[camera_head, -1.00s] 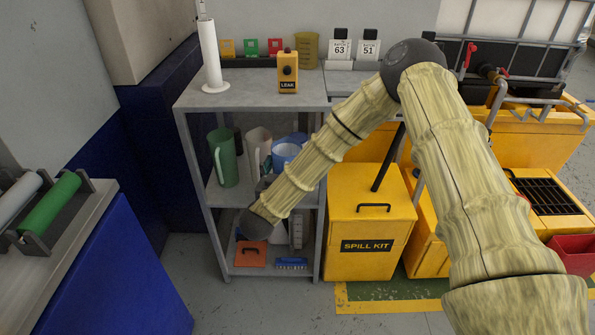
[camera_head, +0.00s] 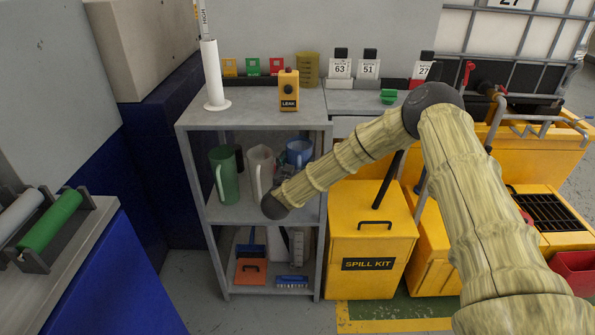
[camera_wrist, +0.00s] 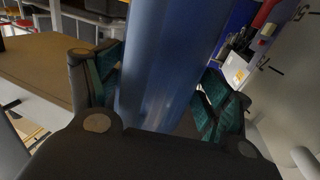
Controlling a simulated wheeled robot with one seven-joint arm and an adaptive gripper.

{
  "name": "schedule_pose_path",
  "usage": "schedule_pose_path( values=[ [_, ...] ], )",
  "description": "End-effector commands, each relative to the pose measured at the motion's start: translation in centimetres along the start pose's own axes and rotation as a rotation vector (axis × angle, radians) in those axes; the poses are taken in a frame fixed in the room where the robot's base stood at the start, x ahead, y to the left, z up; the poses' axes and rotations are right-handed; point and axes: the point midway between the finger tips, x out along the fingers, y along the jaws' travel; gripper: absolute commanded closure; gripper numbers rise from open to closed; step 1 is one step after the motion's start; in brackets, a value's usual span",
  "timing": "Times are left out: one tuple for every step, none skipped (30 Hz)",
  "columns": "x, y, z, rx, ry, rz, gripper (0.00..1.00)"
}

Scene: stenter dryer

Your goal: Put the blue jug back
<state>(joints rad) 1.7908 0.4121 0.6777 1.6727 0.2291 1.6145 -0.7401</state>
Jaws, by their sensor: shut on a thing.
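The blue jug (camera_head: 299,150) shows at the right end of the rack's middle shelf (camera_head: 232,213), with its lower part hidden behind my forearm. In the wrist view the blue jug (camera_wrist: 170,65) fills the middle of the picture, between the green pads of my gripper (camera_wrist: 165,95), which is shut on it. I cannot tell whether the jug's base touches the shelf. A green jug (camera_head: 224,175) and a pale grey jug (camera_head: 260,170) stand to its left on that shelf.
The grey rack's post (camera_head: 325,190) stands close to my forearm. A yellow spill kit bin (camera_head: 370,240) is right of the rack. A yellow leak lamp (camera_head: 289,92) is on top.

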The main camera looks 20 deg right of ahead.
Motion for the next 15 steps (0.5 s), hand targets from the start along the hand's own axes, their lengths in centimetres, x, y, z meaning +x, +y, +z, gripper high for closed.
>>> schedule_pose_path(
  values=[
    [0.1, -0.1, -0.1, 0.002, 0.002, 0.0, 0.92],
    [0.1, -0.1, 0.0, 0.001, 0.002, 0.0, 0.92],
    [0.1, -0.1, 0.1, 0.001, 0.002, 0.0, 0.92],
    [0.1, -0.1, 0.3, 0.001, 0.002, 0.0, 0.92],
    [0.1, -0.1, 0.5, 0.001, 0.001, -0.001, 0.92],
    [0.1, 0.0, 0.8, 0.001, 0.001, 0.0, 0.92],
    [0.1, 0.0, 1.1, 0.001, 0.001, 0.0, 0.92],
    [0.1, 0.0, 1.4, 0.001, 0.0, 0.0, 0.92],
    [0.0, 0.0, 1.8, 0.0, 0.0, 0.0, 0.92],
    [0.0, 0.0, 2.2, 0.0, 0.0, 0.0, 0.92],
    [0.1, 0.0, 2.5, 0.0, 0.0, 0.0, 0.92],
    [0.1, 0.0, 2.7, 0.001, 0.001, 0.0, 0.92],
    [0.1, 0.0, 3.0, 0.001, 0.001, 0.0, 0.92],
    [0.1, 0.0, 3.1, 0.001, 0.001, 0.0, 0.92],
    [0.1, 0.0, 3.3, 0.001, 0.001, 0.0, 0.92]
  ],
)
